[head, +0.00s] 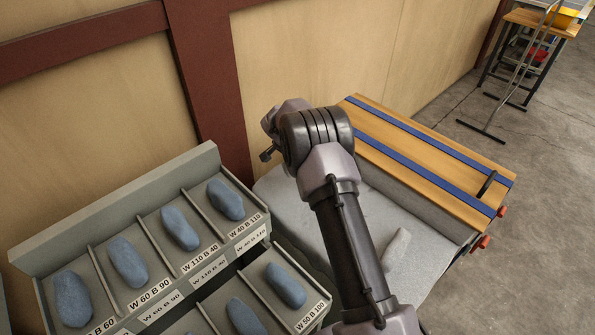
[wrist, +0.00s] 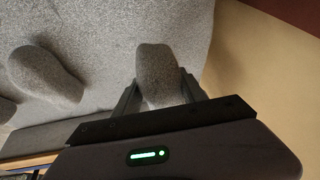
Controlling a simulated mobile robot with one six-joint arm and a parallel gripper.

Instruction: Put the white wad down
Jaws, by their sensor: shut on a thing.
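My gripper (wrist: 159,88) shows in the wrist view, with one finger on each side of a pale wad (wrist: 157,68). In the head view my arm reaches over this grey surface (head: 375,215) and hides my gripper and the held wad. Another whitish wad (head: 398,250) lies on the surface, right of my arm.
Two other pale wads (wrist: 46,75) (wrist: 6,110) lie left of my gripper. A wooden board with blue strips (head: 425,155) borders the surface at the right. A tan wall (wrist: 262,75) is close. A compartment rack (head: 100,220) with several blue wads stands at left.

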